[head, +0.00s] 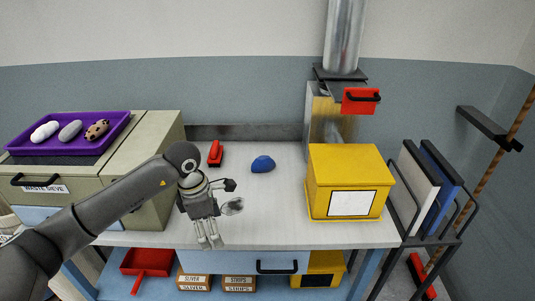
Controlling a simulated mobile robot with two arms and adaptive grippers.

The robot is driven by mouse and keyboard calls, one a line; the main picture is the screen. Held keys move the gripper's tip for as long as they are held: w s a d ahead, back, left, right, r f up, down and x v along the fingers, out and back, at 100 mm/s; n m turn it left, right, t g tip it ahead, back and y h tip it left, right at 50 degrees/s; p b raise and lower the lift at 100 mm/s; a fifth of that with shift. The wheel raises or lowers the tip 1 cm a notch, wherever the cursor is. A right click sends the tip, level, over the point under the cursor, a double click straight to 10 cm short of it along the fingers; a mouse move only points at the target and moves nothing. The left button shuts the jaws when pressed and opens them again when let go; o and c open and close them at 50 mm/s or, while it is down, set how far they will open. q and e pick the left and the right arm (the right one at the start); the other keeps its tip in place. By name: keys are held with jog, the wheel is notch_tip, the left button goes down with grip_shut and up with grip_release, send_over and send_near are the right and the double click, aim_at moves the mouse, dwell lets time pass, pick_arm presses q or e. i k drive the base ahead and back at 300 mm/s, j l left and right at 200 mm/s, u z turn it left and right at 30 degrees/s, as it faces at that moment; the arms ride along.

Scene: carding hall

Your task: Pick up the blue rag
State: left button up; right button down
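The blue rag (263,164) lies crumpled in a small heap on the pale worktop, near the back and left of the yellow box. My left gripper (210,246) hangs over the front part of the worktop, fingers pointing down toward the front edge. It is apart from the rag, in front and to the left of it. Its two fingers show side by side with a narrow gap, and nothing shows between them; how far they are open is unclear. My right gripper is not in view.
A red-handled tool (215,153) lies left of the rag, and a small grey object (232,206) shows beside my gripper. A yellow box (345,182) stands at right. A purple tray (70,135) sits on the cabinet at left.

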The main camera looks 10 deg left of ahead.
aim_at(263, 163)
jog(key=i, duration=1.4)
